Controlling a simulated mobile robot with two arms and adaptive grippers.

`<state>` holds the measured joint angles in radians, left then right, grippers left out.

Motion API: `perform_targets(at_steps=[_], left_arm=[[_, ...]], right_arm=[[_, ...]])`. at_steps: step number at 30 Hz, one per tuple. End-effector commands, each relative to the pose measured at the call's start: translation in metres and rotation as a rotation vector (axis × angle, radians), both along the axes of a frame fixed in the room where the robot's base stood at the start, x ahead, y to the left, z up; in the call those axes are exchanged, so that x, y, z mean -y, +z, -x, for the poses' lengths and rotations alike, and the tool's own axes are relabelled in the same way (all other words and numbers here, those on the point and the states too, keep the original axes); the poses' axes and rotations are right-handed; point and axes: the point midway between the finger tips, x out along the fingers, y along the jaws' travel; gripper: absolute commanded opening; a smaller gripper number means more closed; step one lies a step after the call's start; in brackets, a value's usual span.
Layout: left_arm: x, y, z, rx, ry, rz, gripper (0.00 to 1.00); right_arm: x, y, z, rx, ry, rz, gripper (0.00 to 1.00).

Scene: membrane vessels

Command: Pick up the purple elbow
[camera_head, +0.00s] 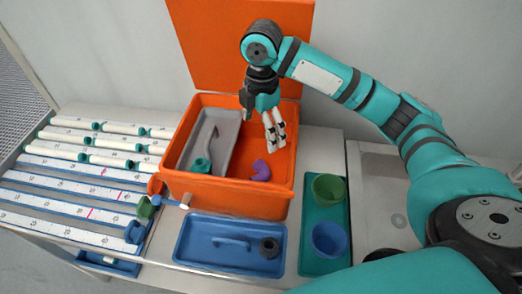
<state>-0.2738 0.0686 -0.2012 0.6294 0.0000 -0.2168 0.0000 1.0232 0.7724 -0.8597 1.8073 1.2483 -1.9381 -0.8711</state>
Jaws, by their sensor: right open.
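The purple elbow (261,171) lies on the floor of the orange box (229,192), right of the grey tray inside it. My right gripper (275,145) points down over the box, a little above and to the right of the elbow in the picture. Its pale fingers are apart and hold nothing. A gap shows between the fingertips and the elbow. My left gripper is not in the picture.
The box's lid (215,40) stands open behind it. A grey tray (222,135) with a teal part fills its left side. A blue tray (205,255) lies in front, a green tray (311,262) with two cups at right. Membrane tubes (85,140) lie left; a sink is right.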

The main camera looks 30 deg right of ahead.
Motion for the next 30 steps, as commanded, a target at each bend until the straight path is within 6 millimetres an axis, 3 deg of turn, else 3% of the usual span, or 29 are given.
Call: perform_targets(at_steps=[5, 12, 19, 25, 30], left_arm=[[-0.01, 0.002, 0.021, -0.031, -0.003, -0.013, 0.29], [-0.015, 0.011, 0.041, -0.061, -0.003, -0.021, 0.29], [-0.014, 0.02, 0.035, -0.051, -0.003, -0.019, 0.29], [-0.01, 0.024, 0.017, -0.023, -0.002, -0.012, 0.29], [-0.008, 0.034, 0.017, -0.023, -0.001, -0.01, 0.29]], right_arm=[[0.001, -0.009, 0.002, -0.007, 0.005, 0.004, 0.94], [0.001, -0.058, 0.002, -0.008, 0.002, 0.004, 0.94], [0.0, -0.104, 0.002, -0.006, 0.003, 0.003, 0.94], [0.0, -0.121, 0.002, -0.002, 0.004, 0.002, 0.94], [-0.001, -0.136, 0.004, -0.006, 0.003, 0.004, 0.94]])
